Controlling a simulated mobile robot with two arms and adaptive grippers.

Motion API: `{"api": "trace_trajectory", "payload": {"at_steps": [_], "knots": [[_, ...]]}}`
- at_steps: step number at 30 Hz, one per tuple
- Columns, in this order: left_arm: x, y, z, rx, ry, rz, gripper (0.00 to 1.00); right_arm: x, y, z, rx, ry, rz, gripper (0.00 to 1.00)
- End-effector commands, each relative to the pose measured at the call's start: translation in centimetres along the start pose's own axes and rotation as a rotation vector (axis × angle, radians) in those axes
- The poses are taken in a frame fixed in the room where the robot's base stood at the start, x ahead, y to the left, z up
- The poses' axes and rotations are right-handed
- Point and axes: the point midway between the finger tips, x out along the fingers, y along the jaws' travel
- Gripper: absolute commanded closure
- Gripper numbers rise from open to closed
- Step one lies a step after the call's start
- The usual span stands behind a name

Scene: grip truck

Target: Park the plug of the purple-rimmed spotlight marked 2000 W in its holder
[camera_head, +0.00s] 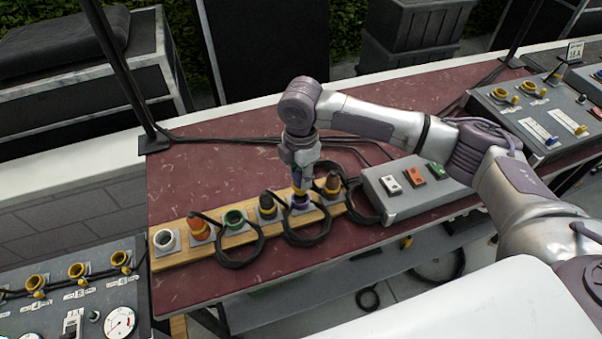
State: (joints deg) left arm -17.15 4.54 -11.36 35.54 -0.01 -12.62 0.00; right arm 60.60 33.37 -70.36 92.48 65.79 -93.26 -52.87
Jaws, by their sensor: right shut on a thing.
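My right gripper (301,178) comes down from above onto the wooden strip of holders (190,252). It is shut on a plug (299,191) with a yellow part showing below the fingers. The plug is upright over a purple-rimmed holder (301,205), fifth from the left. I cannot tell how deep it sits in the holder. A black cable loop (308,240) hangs in front of this holder. The spotlight and its 2000 W mark cannot be made out. My left gripper is not in view.
Beside it stand dark plugs (267,204) and (332,184), with a green holder (234,219), an orange plug (199,228) and an empty grey holder (165,240) farther left. A switch box (412,195) is close on the right. The red tabletop (225,165) behind is mostly clear.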

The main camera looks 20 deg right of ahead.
Motion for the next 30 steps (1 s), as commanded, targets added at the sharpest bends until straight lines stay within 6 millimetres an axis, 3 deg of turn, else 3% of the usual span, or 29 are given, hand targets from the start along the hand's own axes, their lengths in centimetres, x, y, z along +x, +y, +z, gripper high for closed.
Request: {"api": "trace_trajectory", "payload": {"at_steps": [30], "knots": [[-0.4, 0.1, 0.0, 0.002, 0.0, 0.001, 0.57, 1.0, 0.1, 0.0, 0.0, 0.0, 0.001, 1.0]]}}
